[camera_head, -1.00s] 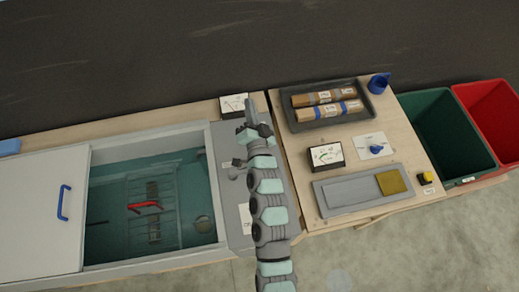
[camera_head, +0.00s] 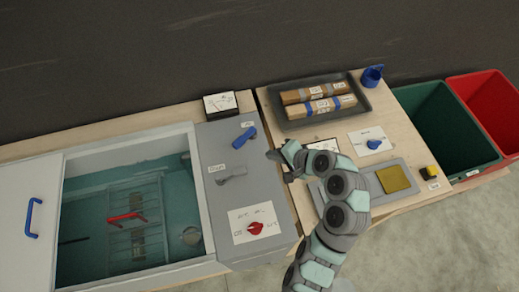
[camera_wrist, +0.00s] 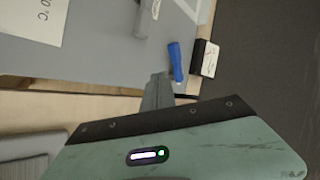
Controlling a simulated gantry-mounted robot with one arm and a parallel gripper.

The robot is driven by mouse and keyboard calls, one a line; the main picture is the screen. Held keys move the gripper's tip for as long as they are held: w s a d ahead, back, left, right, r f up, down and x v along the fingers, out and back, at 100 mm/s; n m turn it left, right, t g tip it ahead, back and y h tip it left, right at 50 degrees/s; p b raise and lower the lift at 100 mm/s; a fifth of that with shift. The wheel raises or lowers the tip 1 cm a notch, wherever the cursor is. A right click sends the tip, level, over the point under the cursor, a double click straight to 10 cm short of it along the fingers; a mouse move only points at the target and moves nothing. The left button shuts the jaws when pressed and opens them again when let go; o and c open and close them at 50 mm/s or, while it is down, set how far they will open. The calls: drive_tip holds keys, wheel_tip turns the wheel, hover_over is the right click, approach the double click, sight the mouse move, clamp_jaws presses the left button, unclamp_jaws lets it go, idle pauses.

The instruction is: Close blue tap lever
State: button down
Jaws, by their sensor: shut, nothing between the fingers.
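The blue tap lever (camera_head: 245,137) sits on the grey panel right of the tank and lies at a slant, pointing lower left. In the wrist view the blue lever (camera_wrist: 175,62) is just beyond my gripper's tip. My gripper (camera_head: 273,155) is right of the lever and apart from it, above the edge between the panel and the right-hand table. Its fingers (camera_wrist: 157,90) look closed together with nothing in them.
A grey lever (camera_head: 233,174) and a red knob (camera_head: 255,228) are on the same panel. A black-framed meter (camera_head: 220,103) stands behind the blue lever.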

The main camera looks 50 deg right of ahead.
approach(243, 144)
drive_tip(key=f, duration=0.3)
drive_tip(key=shift+s+a+f, duration=0.1)
drive_tip(key=shift+a+f, duration=0.15)
drive_tip(key=shift+a, duration=0.05)
drive_tip(key=w, duration=0.3)
drive_tip(key=shift+w+d+f+p, duration=0.1)
drive_tip(key=shift+w+f+p, duration=0.1)
drive_tip(key=shift+w+p, duration=0.15)
drive_tip(key=shift+w, duration=0.4)
drive_tip(key=shift+p, duration=0.4)
